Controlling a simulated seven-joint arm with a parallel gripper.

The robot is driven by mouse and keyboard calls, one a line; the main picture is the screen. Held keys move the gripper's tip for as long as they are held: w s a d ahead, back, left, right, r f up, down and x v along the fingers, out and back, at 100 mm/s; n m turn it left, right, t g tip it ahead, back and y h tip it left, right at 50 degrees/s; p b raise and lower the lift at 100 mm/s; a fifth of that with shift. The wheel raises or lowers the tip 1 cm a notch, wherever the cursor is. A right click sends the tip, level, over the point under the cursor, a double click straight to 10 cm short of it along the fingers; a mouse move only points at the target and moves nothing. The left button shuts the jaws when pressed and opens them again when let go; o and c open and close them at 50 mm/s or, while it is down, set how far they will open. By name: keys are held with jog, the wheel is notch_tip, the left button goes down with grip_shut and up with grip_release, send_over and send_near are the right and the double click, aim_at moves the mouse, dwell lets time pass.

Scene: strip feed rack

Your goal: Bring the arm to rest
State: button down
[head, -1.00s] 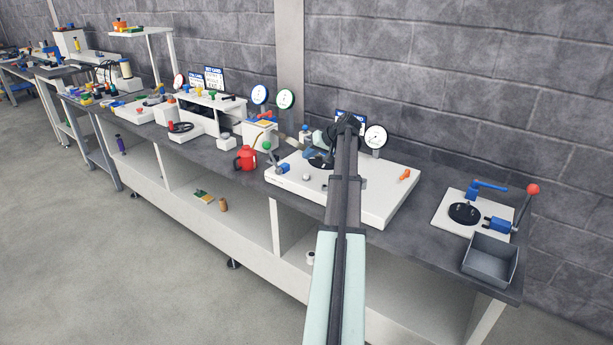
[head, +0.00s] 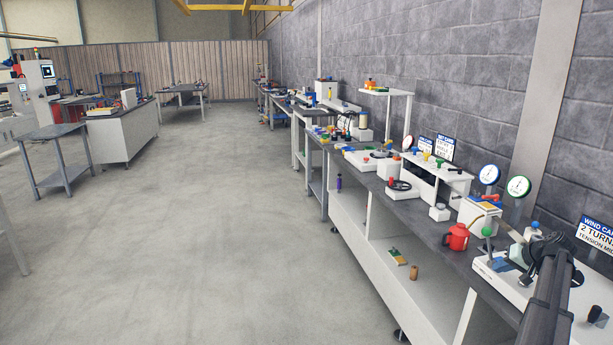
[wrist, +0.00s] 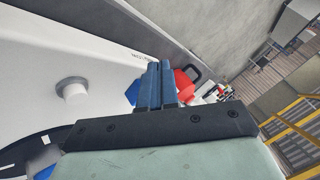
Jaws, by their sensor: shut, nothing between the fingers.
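My gripper (head: 503,264) is low over the left part of a white board on the bench, in the lower right of the head view. In the wrist view my gripper (wrist: 160,68) has its two blue fingers side by side, shut with nothing between them. My arm comes in from the lower right corner of the head view and hides part of the board. I cannot tell whether the fingertips touch anything.
The white board (wrist: 45,45) with a grey knob (wrist: 72,90) lies beneath my gripper. A red can (head: 456,237) stands just left of the board. A sign (head: 597,238) and dials stand behind, near the block wall. The floor left of the bench is open.

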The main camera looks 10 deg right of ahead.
jog(key=w+a+f+n+g, duration=0.15)
jog(key=a+f, duration=0.35)
jog(key=a, duration=0.5)
jog(key=w+a+f+g+y, duration=0.1)
jog(key=w+a+f, duration=0.2)
jog(key=a+f, duration=0.55)
jog(key=w+a+f+n+g, duration=0.1)
jog(key=w+a+f+g, duration=0.15)
jog(key=a, duration=0.95)
jog(key=s+a+f+n+g+h, duration=0.1)
jog(key=s+a+f, duration=0.25)
jog(key=a, duration=0.55)
jog(key=s+a+f+n+g, duration=0.1)
jog(key=s+a+f, duration=0.25)
jog(key=a, duration=0.55)
jog(key=s+a+f+n+h, duration=0.15)
jog(key=a+f, duration=0.25)
jog(key=a, duration=0.4)
jog(key=s+a+f+n+g, duration=0.1)
jog(key=s+a+f, duration=0.2)
jog(key=s+a, duration=0.3)
jog(key=s+f+g, duration=0.3)
jog(key=s+f, duration=0.7)
jog(key=s, duration=0.4)
jog(key=s+f+g, duration=0.3)
jog(key=s+f, duration=0.7)
jog(key=s, duration=0.5)
jog(key=shift+d+g, duration=0.25)
jog(key=shift+g, duration=0.15)
